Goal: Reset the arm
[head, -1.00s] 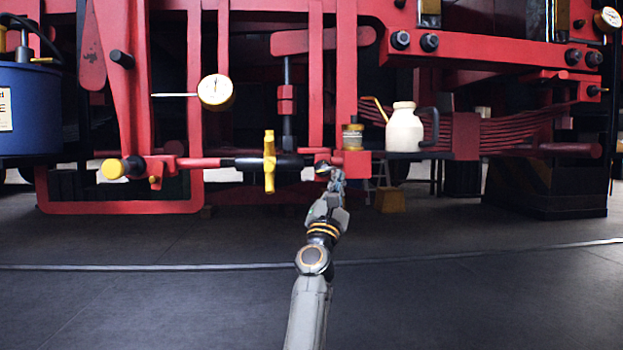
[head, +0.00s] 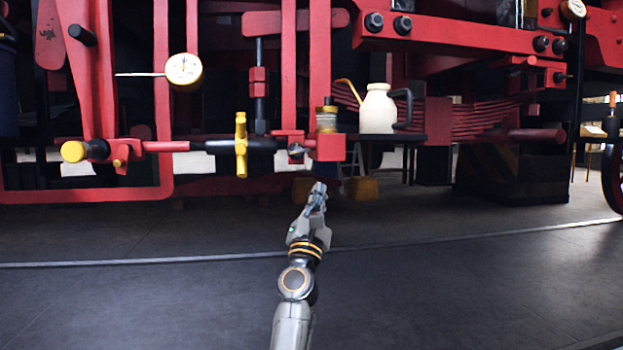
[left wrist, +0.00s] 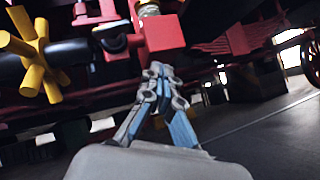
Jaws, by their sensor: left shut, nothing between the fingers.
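My left gripper (head: 318,188) is shut and empty. In the head view it points up and away over the dark floor, just below the red block (head: 330,148) at the end of the rod, and looks apart from it. In the left wrist view the closed fingers (left wrist: 158,72) show in the middle, below the same red block (left wrist: 163,33). My right gripper is in neither view.
A yellow cross handle (head: 241,145) sits on the black and red rod. A cream oil can (head: 378,110) stands on a dark shelf to the right. A yellow block (head: 362,189) is behind. The floor in front is clear.

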